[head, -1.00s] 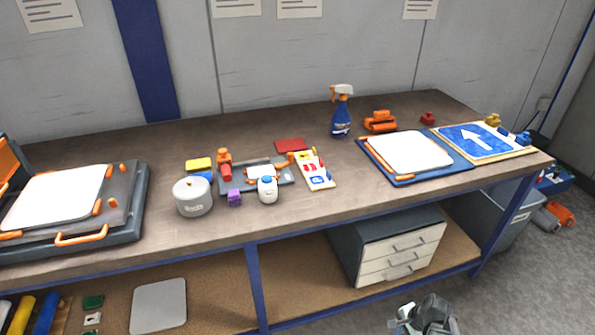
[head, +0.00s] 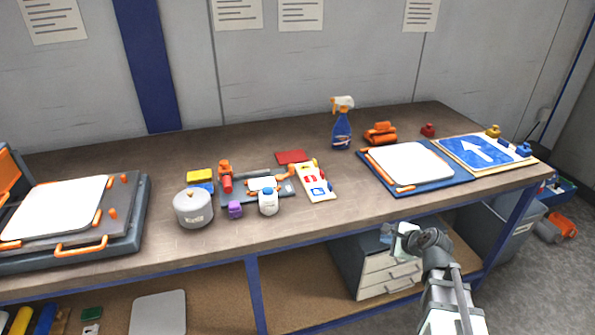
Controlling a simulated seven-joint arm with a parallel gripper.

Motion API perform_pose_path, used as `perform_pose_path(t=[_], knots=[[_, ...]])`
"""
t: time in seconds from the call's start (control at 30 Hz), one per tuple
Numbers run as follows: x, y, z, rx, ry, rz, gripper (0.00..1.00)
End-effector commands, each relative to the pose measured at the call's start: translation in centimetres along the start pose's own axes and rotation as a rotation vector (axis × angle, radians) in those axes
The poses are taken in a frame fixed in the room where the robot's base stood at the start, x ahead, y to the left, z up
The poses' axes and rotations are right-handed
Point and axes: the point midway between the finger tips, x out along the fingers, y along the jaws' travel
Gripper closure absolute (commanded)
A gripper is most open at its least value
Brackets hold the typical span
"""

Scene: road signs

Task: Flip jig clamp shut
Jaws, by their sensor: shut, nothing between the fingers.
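A small grey jig (head: 238,195) lies on the bench left of centre. An orange clamp part (head: 225,172) stands up at its left end, and another orange part (head: 287,175) sits at its right end. A small white plate (head: 262,184) lies on the jig. A purple block, a white bottle and a lidded pot stand in front and hide part of it. Which orange part is the clamp's lever is too small to tell. My gripper (head: 390,233) is shut and empty, in front of the bench edge, well to the right of the jig and touching nothing.
The lidded pot (head: 193,208), purple block (head: 235,209) and white bottle (head: 268,202) crowd the jig's front. A card with coloured signs (head: 316,181) lies to its right. A spray bottle (head: 341,127) stands behind. Bare bench lies between the card and the blue-framed board (head: 455,177).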

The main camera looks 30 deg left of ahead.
Motion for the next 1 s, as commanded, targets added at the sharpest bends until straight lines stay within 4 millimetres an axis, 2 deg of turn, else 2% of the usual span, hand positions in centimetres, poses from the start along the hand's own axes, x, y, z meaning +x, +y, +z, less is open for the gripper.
perform_pose_path(t=[0.03,0.17,0.2,0.3,0.4,0.6,0.8,1.0], knots=[[-0.5,-1.5,1.0,0.020,-0.013,-0.027,1.00],[-1.6,-4.9,3.6,0.091,-0.056,-0.095,1.00],[-1.6,-6.1,5.1,0.135,-0.085,-0.117,1.00],[-0.4,-8.2,9.2,0.283,-0.177,-0.152,1.00],[1.1,-9.5,12.8,0.437,-0.267,-0.161,1.00],[3.9,-10.9,18.7,0.724,-0.419,-0.140,1.00],[5.3,-11.5,22.0,0.896,-0.502,-0.111,1.00],[5.6,-11.6,22.8,0.947,-0.524,-0.102,1.00]])
